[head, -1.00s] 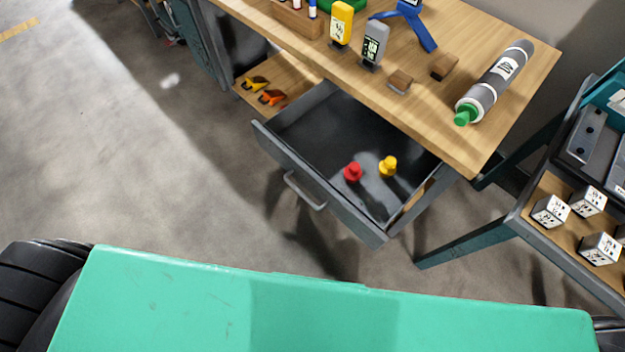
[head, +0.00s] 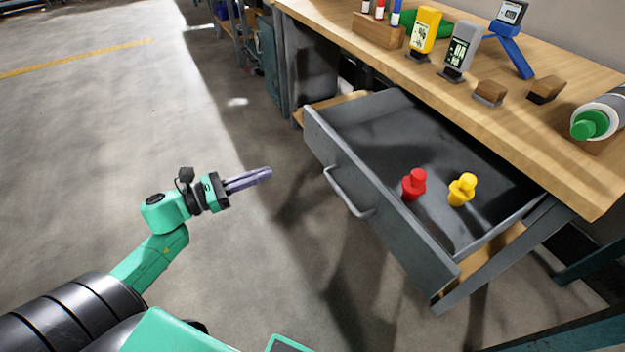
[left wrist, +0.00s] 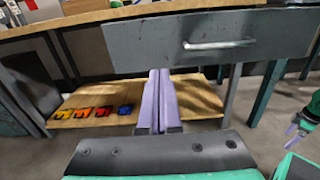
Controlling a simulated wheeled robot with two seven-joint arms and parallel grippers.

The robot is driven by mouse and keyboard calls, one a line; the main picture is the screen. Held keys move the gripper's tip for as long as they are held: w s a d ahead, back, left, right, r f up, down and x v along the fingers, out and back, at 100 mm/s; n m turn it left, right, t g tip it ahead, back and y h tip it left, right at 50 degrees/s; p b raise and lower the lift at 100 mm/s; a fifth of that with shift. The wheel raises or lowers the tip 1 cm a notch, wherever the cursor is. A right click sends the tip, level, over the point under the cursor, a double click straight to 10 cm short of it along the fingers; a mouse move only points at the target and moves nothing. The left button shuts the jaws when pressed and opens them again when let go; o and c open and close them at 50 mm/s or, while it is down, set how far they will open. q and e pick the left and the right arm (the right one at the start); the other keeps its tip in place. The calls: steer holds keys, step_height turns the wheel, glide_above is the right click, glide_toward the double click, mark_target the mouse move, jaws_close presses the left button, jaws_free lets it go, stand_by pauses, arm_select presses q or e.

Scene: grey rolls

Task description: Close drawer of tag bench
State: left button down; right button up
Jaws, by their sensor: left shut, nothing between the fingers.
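The tag bench (head: 470,100) has a wooden top, and its grey drawer (head: 375,195) stands pulled out. A bar handle (head: 348,193) is on the drawer's front. A red stamp-like piece (head: 414,185) and a yellow one (head: 462,190) stand inside the drawer. My left gripper (head: 262,175) is shut and empty, to the left of the drawer front and apart from it. In the left wrist view the shut fingers (left wrist: 159,100) show below the drawer front (left wrist: 150,45) and left of its handle (left wrist: 218,45). My right gripper cannot be made out in the head view; a small gripper-like part (left wrist: 294,126) shows at the left wrist view's right edge.
On the bench top are a yellow meter (head: 425,30), a grey meter (head: 461,52), a blue stand (head: 512,48) and a green-capped bottle (head: 592,122). A lower shelf (left wrist: 90,118) holds several small coloured items. Floor left of the drawer is clear.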

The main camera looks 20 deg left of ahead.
mark_target(324, 150)
arm_select(q)
steer(key=x, duration=1.3)
steer(key=shift+w+r, duration=0.15)
steer(key=shift+w, duration=0.25)
arm_select(e)
steer(key=shift+w+a+r, duration=0.15)
steer(key=shift+w+r, duration=0.15)
steer(key=shift+r, duration=0.1)
arm_select(q)
steer(key=shift+w+d, duration=0.1)
steer(key=shift+d, duration=0.05)
arm_select(e)
steer(key=shift+f, duration=0.1)
